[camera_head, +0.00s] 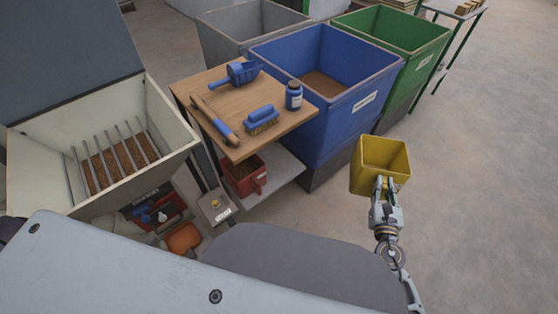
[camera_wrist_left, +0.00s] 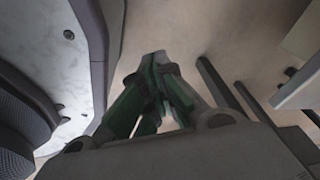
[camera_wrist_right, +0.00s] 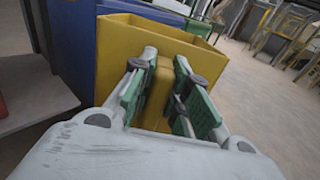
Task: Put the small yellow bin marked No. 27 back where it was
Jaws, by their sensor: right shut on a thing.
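The small yellow bin (camera_head: 378,163) is upright, held off the floor to the right of the big blue bin. Its inside looks empty and no number shows on the sides I see. My right gripper (camera_head: 384,185) is shut on the near side of the yellow bin. In the right wrist view my right gripper's fingers (camera_wrist_right: 158,95) stand either side of a yellow grip on the bin wall (camera_wrist_right: 112,55). My left gripper (camera_wrist_left: 155,60) shows only in the left wrist view, empty, with its fingertips together over bare floor.
The big blue bin (camera_head: 345,120), a green bin (camera_head: 425,65) and a grey bin (camera_head: 215,45) stand behind. A wooden-topped table (camera_head: 190,90) carries a blue scoop, brush and jar. A red bin (camera_head: 260,180) sits on its lower shelf.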

